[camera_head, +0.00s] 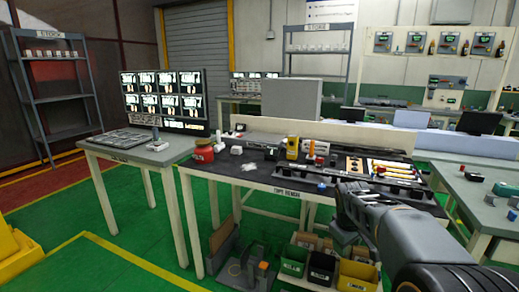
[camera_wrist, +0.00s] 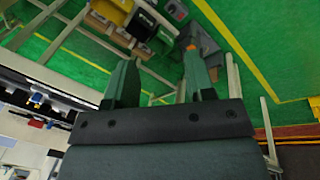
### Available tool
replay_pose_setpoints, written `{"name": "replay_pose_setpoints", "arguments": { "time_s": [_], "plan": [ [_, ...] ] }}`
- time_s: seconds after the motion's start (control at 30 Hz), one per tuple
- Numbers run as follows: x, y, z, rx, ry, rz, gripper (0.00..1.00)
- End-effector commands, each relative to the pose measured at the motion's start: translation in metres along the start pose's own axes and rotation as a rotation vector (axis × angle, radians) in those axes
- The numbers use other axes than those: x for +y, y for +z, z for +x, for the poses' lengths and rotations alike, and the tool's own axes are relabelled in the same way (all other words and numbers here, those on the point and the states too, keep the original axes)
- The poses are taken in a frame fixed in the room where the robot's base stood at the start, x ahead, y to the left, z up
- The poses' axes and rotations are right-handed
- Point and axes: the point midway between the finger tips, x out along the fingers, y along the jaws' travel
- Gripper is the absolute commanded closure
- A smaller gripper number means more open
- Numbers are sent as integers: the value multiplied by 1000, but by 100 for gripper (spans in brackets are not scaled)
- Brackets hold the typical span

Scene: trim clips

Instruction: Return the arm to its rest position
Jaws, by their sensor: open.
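My arm (camera_head: 410,235) reaches in from the lower right of the head view, in front of the workbench (camera_head: 240,170). In the wrist view my gripper (camera_wrist: 160,75) has its two fingers spread apart. The space between them is empty, with green floor behind. Nothing touches the fingertips. In the head view the arm's far end is beside the bench's front edge, and I cannot make out the fingers clearly there.
The bench holds a red jar (camera_head: 203,151), a yellow device (camera_head: 292,148) and a dark tray with parts. Below stand a green bin (camera_head: 293,261) and a yellow bin (camera_head: 357,276). A side table (camera_head: 150,152) with a screen stands at left.

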Motion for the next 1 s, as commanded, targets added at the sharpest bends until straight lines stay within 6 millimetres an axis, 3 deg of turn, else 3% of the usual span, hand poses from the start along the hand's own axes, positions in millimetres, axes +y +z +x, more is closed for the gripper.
{"name": "replay_pose_setpoints", "arguments": {
  "time_s": [0.03,0.1,0.2,0.3,0.6,1.0],
  "plan": [
    [-14,12,-52,32,-6,55,50],
    [-36,30,-84,67,-20,138,50],
    [-64,54,-118,109,-44,245,50],
    [-87,76,-139,140,-69,334,50],
    [-123,110,-159,183,-114,478,50],
    [-126,113,-157,184,-119,491,50]
  ]
}}
